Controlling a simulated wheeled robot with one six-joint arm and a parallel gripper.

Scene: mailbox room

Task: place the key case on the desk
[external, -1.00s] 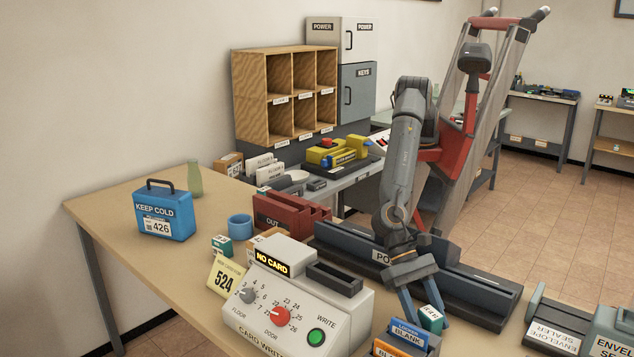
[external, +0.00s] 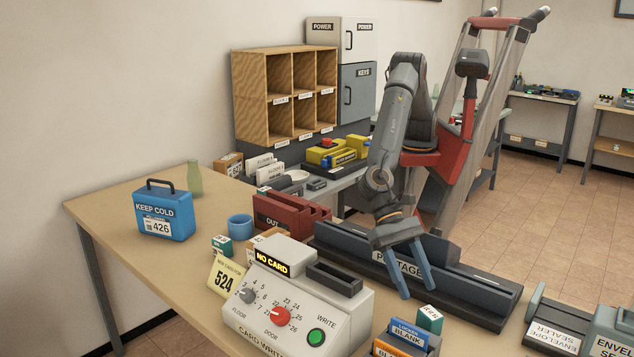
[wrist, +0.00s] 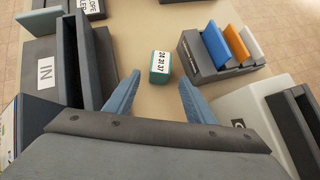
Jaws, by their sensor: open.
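A small green box with a white numbered label, likely the key case (external: 430,319), stands on the tan desk (external: 115,205) beside the card holder. It also shows in the wrist view (wrist: 160,68), upright on the bare desk top. My gripper (external: 419,293) is open and empty, with its blue fingers pointing down above the desk, just left of and higher than the box. In the wrist view my gripper (wrist: 160,79) has its fingers wide apart, with the box seen beyond and between them. A similar green box (external: 222,245) stands farther left on the desk.
The card holder (wrist: 218,55) with blank cards stands close right of the box in the wrist view. The grey card writer (external: 295,300) and the long dark postage machine (external: 450,277) flank my gripper. A blue cooler (external: 163,212) and a blue cup (external: 240,227) are farther left.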

